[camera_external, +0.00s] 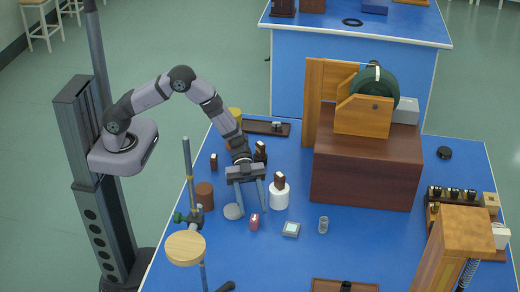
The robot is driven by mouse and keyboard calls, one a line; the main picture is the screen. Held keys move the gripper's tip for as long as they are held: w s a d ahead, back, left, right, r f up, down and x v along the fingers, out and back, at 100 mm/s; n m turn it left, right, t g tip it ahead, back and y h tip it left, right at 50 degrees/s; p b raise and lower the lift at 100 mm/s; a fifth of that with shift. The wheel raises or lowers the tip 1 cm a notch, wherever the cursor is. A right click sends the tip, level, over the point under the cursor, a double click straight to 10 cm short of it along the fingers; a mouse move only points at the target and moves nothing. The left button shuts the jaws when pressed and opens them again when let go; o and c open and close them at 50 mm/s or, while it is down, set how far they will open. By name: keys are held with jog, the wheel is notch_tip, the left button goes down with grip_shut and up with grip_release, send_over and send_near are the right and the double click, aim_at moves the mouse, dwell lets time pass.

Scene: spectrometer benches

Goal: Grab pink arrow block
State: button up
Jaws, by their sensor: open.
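A small pink block (254,222) stands on the blue bench near its left middle. An arrow shape on it is too small to make out. My gripper (252,212) points down with its two fingers apart, and it is open and empty. The fingers appear just above and behind the pink block in this view, one on its left and one on its right. I cannot tell the exact height of the fingertips above the bench.
A white cylinder (279,199) with a dark block on top stands close right of my gripper. A grey disc (233,212) lies close left. A large brown box (366,170) stands right.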

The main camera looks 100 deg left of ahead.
aim_at(254, 215)
jog(key=shift+p+x, duration=0.5)
jog(key=shift+x, duration=1.85)
jog(key=shift+s+f, duration=0.1)
grip_shut()
